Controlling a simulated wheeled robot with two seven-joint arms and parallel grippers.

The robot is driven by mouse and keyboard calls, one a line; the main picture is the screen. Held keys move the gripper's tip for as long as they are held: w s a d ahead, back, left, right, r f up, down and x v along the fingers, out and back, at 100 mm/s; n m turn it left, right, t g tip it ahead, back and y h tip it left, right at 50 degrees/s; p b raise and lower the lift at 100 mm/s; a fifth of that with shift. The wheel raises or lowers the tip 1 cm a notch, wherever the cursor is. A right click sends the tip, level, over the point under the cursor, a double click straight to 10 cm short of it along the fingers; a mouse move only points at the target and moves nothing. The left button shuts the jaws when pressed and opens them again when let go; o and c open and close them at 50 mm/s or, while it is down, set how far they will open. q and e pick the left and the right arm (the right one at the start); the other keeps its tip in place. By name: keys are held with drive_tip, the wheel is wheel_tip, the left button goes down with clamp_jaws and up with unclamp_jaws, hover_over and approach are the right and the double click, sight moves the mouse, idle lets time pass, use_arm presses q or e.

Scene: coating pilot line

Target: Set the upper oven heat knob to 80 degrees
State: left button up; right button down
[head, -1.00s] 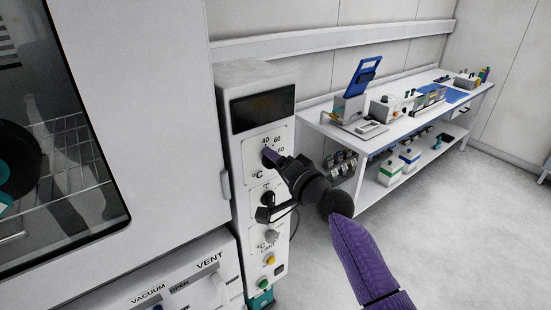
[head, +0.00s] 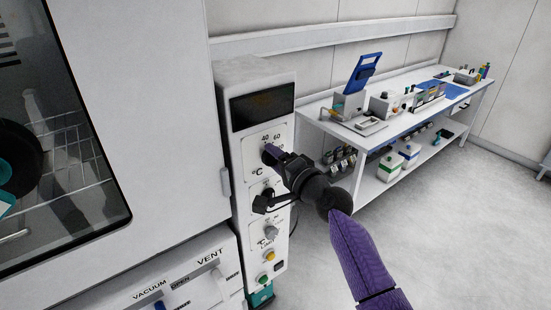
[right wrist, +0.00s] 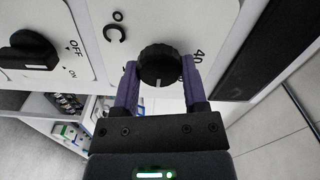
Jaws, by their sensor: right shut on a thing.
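The upper oven heat knob (right wrist: 158,65) is round, black and ribbed, with a white line on its face. My right gripper (right wrist: 157,80) is shut on it, a purple finger at each side. In the right wrist view the line points down toward my gripper's palm. The label 40 shows beside the knob; the mark that the line meets is hidden. In the head view my right gripper (head: 274,155) reaches the upper dial on the oven's control panel (head: 244,176), covering most of the knob. The 40 and 60 labels show above it. My left gripper is out of view.
A black OFF/ON switch (right wrist: 28,52) sits next to the heat dial. A grey limit knob (head: 271,231) and a yellow button (head: 268,255) are lower on the panel. A dark display (head: 262,107) is above. A white bench (head: 400,125) with equipment stands behind at the right.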

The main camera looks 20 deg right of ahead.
drive_tip(key=shift+c, duration=0.6)
unclamp_jaws()
drive_tip(key=v, duration=1)
drive_tip(key=shift+b, duration=0.3)
drive_tip(key=shift+f, duration=0.1)
